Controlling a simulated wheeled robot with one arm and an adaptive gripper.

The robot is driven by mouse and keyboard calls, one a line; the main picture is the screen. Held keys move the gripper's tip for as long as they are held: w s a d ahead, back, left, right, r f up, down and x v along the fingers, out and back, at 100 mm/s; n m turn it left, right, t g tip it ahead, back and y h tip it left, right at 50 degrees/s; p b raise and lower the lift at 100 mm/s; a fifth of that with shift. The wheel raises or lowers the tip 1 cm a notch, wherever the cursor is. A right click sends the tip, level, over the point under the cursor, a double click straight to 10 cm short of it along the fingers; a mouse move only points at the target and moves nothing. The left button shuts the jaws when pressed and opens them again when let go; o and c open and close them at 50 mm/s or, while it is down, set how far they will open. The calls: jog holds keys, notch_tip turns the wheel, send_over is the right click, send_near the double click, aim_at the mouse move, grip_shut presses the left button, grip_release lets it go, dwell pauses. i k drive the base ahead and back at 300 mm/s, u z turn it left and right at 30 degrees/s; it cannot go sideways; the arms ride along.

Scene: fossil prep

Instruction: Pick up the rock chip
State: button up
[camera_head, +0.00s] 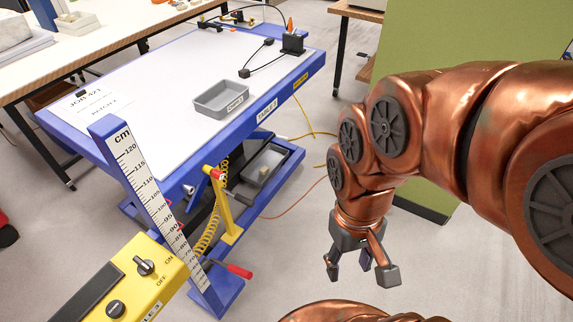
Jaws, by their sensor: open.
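My gripper (360,270) hangs at the right, over the floor beside the blue-framed lift table (150,80). Its fingers are spread open and nothing is between them. I cannot clearly make out the rock chip. A small dark piece (82,93) lies on the printed job sheet at the table's left end. A small pale thing (264,171) shows in the grey bin on the table's lower shelf. Either is too small to name surely.
A cm scale post (150,190) and a yellow control box (130,280) stand at the table's near left corner. A black device with cables (292,44) sits at the far right corner. A green panel (470,40) stands behind my arm. Orange hoses cross the floor.

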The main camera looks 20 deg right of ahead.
aim_at(264, 170)
jog(key=z, duration=1.45)
jog(key=i, duration=2.6)
jog(key=u, duration=3.9)
